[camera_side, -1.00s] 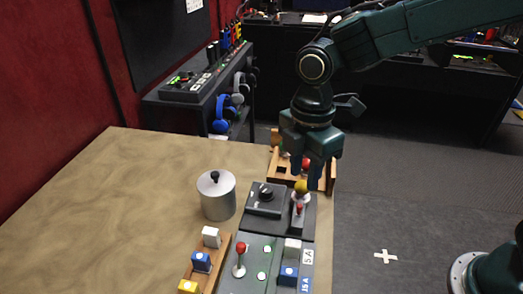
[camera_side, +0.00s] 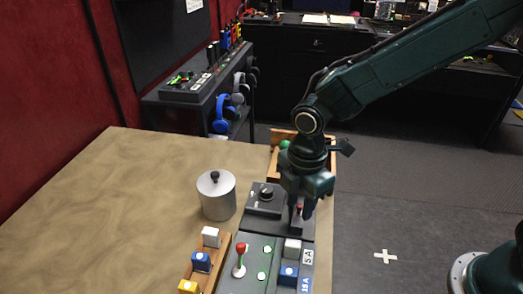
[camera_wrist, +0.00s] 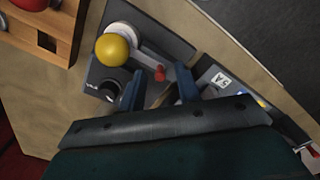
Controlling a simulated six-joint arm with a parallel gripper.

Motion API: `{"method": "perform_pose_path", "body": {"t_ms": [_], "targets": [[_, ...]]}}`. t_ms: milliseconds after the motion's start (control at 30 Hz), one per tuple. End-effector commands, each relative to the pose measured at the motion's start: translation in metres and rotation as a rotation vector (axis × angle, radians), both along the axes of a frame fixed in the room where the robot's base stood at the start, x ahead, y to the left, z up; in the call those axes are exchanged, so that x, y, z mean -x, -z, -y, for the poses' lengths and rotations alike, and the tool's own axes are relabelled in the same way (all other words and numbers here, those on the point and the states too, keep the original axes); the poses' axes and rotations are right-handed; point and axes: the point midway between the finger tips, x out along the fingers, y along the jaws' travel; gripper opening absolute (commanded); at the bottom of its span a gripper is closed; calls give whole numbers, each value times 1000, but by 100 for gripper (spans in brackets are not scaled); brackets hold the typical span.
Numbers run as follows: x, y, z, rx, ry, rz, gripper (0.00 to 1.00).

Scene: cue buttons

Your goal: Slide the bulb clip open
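The bulb clip is a grey bar (camera_wrist: 148,60) with a red knob (camera_wrist: 160,73), running from a white round socket on a dark panel. A yellow bulb (camera_wrist: 112,49) sits at that socket. In the wrist view my gripper (camera_wrist: 159,82) has its two blue fingers apart, one on each side of the red knob; I cannot tell whether either finger touches it. In the side view my gripper (camera_side: 300,212) is low over the panel and hides the yellow bulb and most of the clip.
A black dial (camera_side: 266,193) is left of the clip. A lidded metal pot (camera_side: 216,196) stands further left. In front are a panel with a red-knobbed lever (camera_side: 240,262) and a wooden rack with coloured blocks (camera_side: 201,261). A wooden box (camera_side: 274,160) stands behind. The tabletop at left is clear.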

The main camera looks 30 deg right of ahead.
Motion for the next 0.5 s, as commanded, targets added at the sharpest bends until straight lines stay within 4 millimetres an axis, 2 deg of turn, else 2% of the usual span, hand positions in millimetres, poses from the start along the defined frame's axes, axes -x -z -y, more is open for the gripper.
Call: {"method": "perform_pose_path", "body": {"t_ms": [33,200,500], "targets": [[0,0,0,0,0,0,31],[0,0,0,0,0,0,0],[3,-1,-4,0,-1,0,0]]}}
